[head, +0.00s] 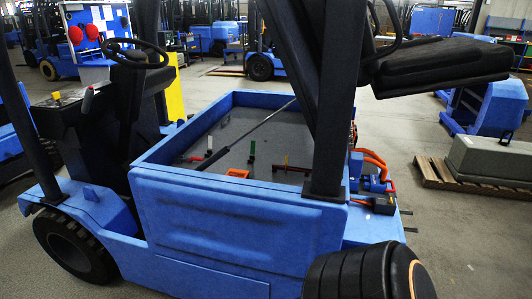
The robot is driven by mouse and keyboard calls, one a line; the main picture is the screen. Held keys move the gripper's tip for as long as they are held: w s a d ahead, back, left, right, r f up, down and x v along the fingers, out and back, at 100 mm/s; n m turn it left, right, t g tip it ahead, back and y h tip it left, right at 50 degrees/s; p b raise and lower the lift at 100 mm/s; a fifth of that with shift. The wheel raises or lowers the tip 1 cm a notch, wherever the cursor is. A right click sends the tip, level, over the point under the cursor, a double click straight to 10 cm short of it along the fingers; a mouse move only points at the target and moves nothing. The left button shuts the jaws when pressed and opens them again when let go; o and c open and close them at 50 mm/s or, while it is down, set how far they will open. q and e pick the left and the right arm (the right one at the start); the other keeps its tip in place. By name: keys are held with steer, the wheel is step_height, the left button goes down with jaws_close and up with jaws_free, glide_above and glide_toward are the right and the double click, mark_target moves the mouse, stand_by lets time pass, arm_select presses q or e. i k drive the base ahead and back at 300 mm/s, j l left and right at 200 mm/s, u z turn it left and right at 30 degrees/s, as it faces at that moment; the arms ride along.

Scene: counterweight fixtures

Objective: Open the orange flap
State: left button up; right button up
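A small flat orange piece (237,173), which may be the orange flap, lies low in the open blue bay of a forklift, near its front wall. It is too small to tell whether it is open or shut. Neither my left nor my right gripper is in view.
Small red (190,158), green (252,150) and red-and-olive (290,166) fixtures stand around the orange piece. The blue front wall (225,215) and a dark post (328,150) bound the bay. A black seat (440,68) juts out upper right.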

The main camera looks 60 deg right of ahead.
mark_target(238, 174)
steer(key=z, duration=1.85)
steer(key=i+j+z, duration=0.1)
steer(key=j, duration=0.3)
steer(key=i+j+z, duration=0.15)
steer(key=j, duration=0.25)
steer(key=i+j+z, duration=0.1)
steer(key=i+j, duration=0.2)
steer(key=j, duration=0.15)
steer(key=i+j+z, duration=0.15)
steer(key=j, duration=0.25)
steer(key=i+j+z, duration=0.1)
steer(key=j, duration=0.35)
steer(key=i+j+z, duration=0.15)
steer(key=j, duration=0.35)
steer(key=k+l, duration=0.05)
